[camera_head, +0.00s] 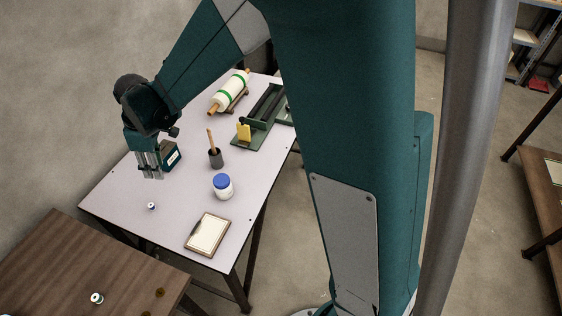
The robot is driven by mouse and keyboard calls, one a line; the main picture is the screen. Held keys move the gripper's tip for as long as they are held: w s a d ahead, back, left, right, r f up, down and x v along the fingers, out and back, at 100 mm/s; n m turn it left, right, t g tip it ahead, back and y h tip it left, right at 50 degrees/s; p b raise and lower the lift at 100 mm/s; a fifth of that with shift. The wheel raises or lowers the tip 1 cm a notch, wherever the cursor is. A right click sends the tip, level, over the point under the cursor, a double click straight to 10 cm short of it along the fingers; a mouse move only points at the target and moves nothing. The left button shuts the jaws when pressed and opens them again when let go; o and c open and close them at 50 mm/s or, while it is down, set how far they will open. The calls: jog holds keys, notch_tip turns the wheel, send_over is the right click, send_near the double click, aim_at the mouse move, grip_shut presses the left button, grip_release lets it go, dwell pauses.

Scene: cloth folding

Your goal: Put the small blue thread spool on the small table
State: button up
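A tiny white spool with a bluish middle (151,206) stands on the pale worktable (125,190), near its front left edge. My gripper (152,178) points down over the left part of this table, a little behind the spool in the picture and apart from it. Its grey fingers show, but the gap between them is too small to tell open from shut. Nothing is clearly seen in them. A brown wooden table (60,265) is at the lower left. Another small spool, white with a dark greenish middle (97,298), stands on it.
A small dark box (171,155) is close beside my gripper. A brush pot (215,158), a blue-lidded jar (222,187), a clipboard (208,235), a green-based tool (260,118) and a fabric roll (230,92) stand farther right. Small brownish discs (159,292) lie on the wooden table.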

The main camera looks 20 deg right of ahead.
jog(key=s+d+r+m+t, duration=0.1)
jog(key=s+d+r+m, duration=0.1)
jog(key=s+d+r, duration=0.3)
jog(key=s+d+r+m+t, duration=0.15)
jog(key=d+r, duration=0.25)
jog(key=d, duration=0.4)
jog(key=s+d+r+m+t, duration=0.1)
jog(key=s+d+r+m, duration=0.25)
jog(key=d, duration=0.25)
jog(key=s+d+r+m+t+h, duration=0.1)
jog(key=s+d+m, duration=0.5)
jog(key=s+d, duration=0.8)
jog(key=s+t, duration=0.1)
jog(key=s, duration=0.2)
jog(key=shift+d+r+h, duration=0.15)
jog(key=shift+r+h, duration=0.05)
jog(key=shift+h, duration=0.1)
